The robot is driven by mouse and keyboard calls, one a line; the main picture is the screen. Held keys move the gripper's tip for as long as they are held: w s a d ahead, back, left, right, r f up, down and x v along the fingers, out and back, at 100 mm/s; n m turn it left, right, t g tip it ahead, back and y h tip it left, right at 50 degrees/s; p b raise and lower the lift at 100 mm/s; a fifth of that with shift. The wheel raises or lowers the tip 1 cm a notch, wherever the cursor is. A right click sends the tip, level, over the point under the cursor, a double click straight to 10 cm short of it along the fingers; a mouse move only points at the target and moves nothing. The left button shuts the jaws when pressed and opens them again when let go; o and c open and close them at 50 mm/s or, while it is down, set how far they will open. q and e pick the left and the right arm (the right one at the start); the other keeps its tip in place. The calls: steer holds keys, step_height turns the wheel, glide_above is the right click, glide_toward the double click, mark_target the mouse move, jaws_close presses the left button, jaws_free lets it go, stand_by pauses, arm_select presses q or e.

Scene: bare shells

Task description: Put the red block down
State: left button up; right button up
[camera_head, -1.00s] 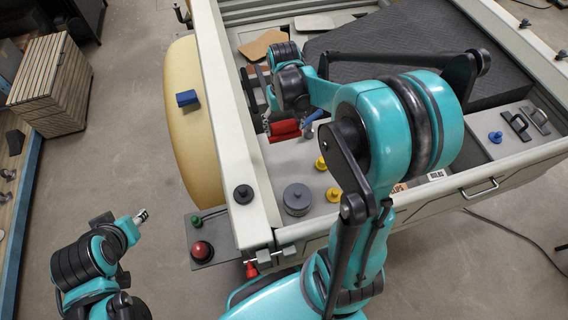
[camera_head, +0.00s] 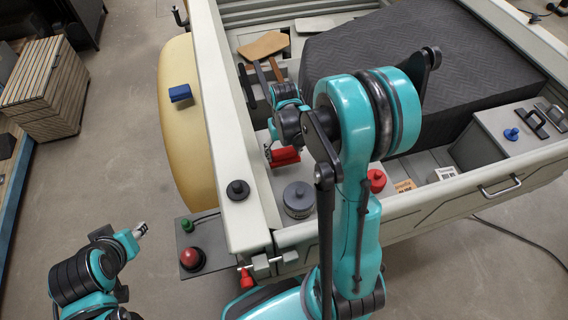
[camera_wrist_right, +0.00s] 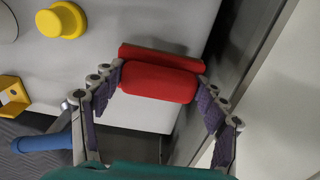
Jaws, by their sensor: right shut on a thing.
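The red block (camera_head: 284,156) is in my right gripper, inside the left part of the pale open-topped bed. In the right wrist view the red block (camera_wrist_right: 160,82) sits between the two fingers of my right gripper (camera_wrist_right: 162,80), which are shut on it. A grey surface lies beyond it; I cannot tell whether the block touches it. My right arm hides much of the bed in the head view. My left gripper (camera_head: 140,229) is at the lower left, over the floor and away from the block; its jaw opening is too small to judge.
A grey lidded cylinder (camera_head: 298,199) stands in front of the block. The bed's pale left wall (camera_head: 222,130) runs close by. A yellow knob (camera_wrist_right: 62,20) and a blue rod (camera_wrist_right: 42,143) show in the wrist view. A large dark padded box (camera_head: 420,60) fills the back right.

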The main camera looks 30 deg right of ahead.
mark_target(284, 159)
step_height(284, 159, down, 5)
steer(key=shift+r+b, duration=0.1)
steer(key=shift+b, duration=0.35)
steer(key=shift+s, duration=0.1)
steer(key=o, duration=1.2)
steer(key=shift+r, duration=0.3)
step_height(284, 159, up, 12)
steer(key=shift+f+p, duration=0.25)
steer(key=shift+p, duration=0.95)
